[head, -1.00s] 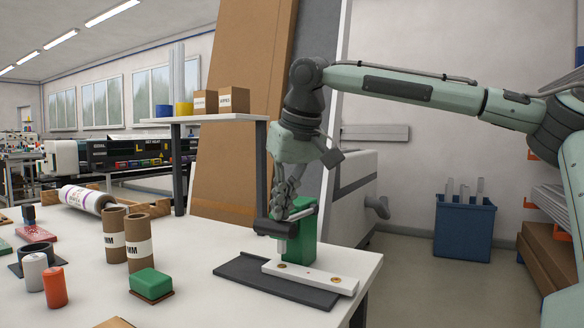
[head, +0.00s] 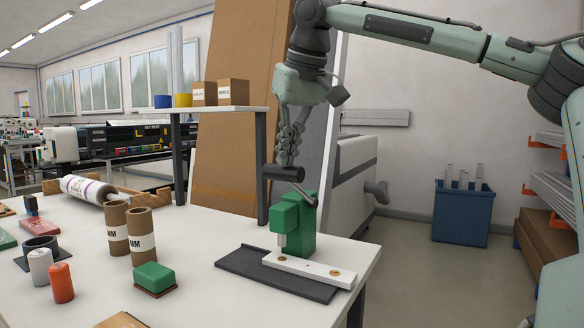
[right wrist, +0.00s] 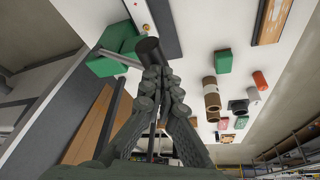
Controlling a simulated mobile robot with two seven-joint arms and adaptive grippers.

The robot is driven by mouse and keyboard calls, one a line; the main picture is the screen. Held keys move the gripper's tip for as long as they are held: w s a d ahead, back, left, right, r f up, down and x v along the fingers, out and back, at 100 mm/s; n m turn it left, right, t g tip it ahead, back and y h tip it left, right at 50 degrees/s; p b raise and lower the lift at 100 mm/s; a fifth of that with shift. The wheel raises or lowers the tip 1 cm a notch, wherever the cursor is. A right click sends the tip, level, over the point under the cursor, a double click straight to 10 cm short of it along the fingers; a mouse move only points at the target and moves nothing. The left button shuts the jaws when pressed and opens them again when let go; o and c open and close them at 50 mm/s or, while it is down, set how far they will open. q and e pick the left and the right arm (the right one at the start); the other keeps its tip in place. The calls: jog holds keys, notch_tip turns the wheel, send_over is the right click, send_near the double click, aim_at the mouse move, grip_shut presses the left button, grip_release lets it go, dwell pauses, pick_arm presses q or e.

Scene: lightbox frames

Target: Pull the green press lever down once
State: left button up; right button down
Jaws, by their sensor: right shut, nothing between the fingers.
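The green press (head: 291,222) stands on a white bar over a dark base plate at the table's right end. Its lever, a grey rod with a black handle (head: 283,173), is raised, the handle above the green body. My right gripper (head: 288,158) points down with shut fingers right at the handle, and partly overlaps it in the head view. In the right wrist view the shut fingertips (right wrist: 160,76) are at the black handle (right wrist: 148,50), with the green body (right wrist: 108,60) beyond. Contact is hard to tell. My left gripper is not in view.
On the white table (head: 200,225), cardboard tubes (head: 140,235), a green block (head: 153,278) and small cylinders (head: 61,283) stand left of the press. A raised shelf (head: 225,109) with boxes is behind. A blue bin (head: 461,215) stands on the floor at right.

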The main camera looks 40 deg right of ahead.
jog(key=shift+w+d+r, duration=0.1)
jog(key=shift+d+r, duration=0.1)
jog(key=shift+r, duration=1)
jog(key=shift+w+d+r, duration=0.1)
jog(key=shift+d+r, duration=0.1)
jog(key=shift+r, duration=0.95)
jog(key=shift+d+r, duration=0.2)
jog(key=shift+r, duration=1)
